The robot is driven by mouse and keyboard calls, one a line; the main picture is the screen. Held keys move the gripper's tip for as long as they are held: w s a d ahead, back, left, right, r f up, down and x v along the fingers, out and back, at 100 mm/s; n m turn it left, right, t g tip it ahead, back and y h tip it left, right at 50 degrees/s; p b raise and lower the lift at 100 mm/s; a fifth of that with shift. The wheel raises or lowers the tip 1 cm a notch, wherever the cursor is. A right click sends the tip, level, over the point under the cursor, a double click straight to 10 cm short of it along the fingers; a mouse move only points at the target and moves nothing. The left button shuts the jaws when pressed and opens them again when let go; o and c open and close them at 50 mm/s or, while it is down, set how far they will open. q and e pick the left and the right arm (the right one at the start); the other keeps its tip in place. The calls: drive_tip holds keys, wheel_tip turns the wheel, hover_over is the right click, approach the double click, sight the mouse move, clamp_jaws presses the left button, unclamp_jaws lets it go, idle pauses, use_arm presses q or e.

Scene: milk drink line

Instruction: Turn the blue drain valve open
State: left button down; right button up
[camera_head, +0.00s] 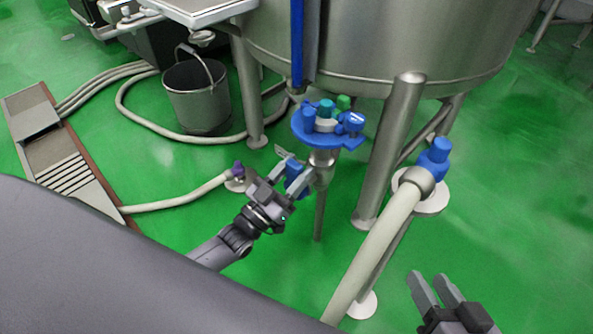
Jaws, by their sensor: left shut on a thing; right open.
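A blue valve handle (293,174) sits at the side of a steel pipe below the tank. My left gripper (295,168) is around this handle and shut on it, with one finger on each side. The fingers hide part of the handle. It is not clear how far the handle is turned. My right gripper (436,285) is open and empty at the lower right, over the green floor.
A steel tank (390,40) on legs fills the top. A blue holder (345,137) with several coloured fittings sits above the valve. A thick hose with a blue-capped end (436,155) stands right.

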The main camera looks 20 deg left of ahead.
sight(291, 175)
use_arm(q)
drive_tip(key=shift+a+y, duration=0.1)
drive_tip(key=shift+y, duration=0.2)
drive_tip(key=c, duration=0.8)
unclamp_jaws()
drive_tip(key=shift+o, duration=0.8)
use_arm(e)
drive_tip(key=shift+r, duration=0.15)
use_arm(q)
drive_tip(key=p+v, duration=0.1)
drive_tip(key=v, duration=0.5)
drive_tip(key=shift+s+a+f, duration=0.2)
drive_tip(key=shift+s+f, duration=0.1)
drive_tip(key=shift+s, duration=0.2)
use_arm(e)
drive_tip(key=shift+s+d+h, duration=0.2)
drive_tip(key=shift+d+h, duration=0.1)
drive_tip(key=shift+d, duration=0.05)
